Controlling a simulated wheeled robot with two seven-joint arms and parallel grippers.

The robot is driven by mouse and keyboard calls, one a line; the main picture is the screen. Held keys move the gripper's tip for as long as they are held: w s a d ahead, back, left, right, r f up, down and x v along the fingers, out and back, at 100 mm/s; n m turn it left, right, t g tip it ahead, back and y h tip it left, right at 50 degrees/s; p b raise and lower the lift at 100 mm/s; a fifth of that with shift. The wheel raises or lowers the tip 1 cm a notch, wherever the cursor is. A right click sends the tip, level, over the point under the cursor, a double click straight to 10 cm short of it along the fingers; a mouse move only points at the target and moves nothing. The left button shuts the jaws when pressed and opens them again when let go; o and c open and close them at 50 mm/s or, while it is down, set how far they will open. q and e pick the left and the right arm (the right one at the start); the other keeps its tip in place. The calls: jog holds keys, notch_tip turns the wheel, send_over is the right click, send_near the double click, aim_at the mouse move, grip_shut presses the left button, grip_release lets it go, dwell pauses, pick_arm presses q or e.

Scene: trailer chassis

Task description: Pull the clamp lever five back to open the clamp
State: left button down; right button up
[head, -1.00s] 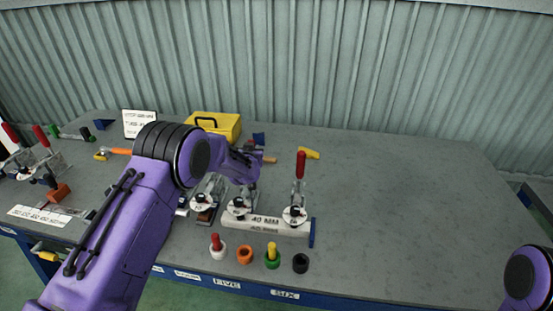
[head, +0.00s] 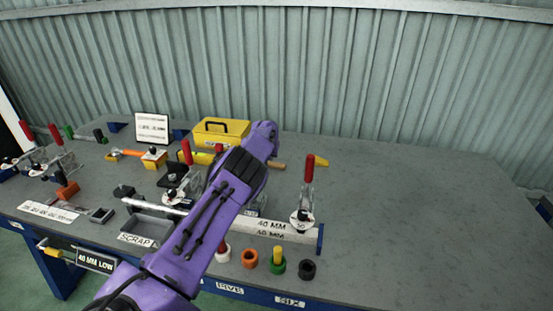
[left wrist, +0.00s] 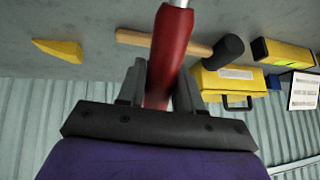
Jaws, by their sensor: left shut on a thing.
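In the left wrist view my left gripper (left wrist: 160,72) is shut on a red clamp lever handle (left wrist: 172,35), with a finger on each side of it. In the head view my left arm covers this lever and most of its clamp, behind the bench label FIVE (head: 230,289). The gripper itself is hidden there. How far the clamp is open cannot be seen. Another clamp with an upright red lever (head: 308,168) stands to the right, on the block marked 40 MM (head: 283,232). My right gripper is not in view.
A yellow toolbox (head: 222,133) and a hammer (left wrist: 165,42) lie behind the clamps. A yellow wedge (left wrist: 57,50) is near them. Several coloured pegs and rings, including an orange ring (head: 250,258), line the front. The bench (head: 420,220) is clear on the right.

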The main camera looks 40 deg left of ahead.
pick_arm(q)
jog(key=shift+f, duration=0.1)
dwell(0.3)
jog(key=c, duration=1)
grip_release()
jog(key=shift+c, duration=0.2)
jog(key=shift+o, duration=0.9)
jog(key=b+v, duration=0.2)
jog(key=v, duration=0.8)
jog(key=shift+r, duration=0.2)
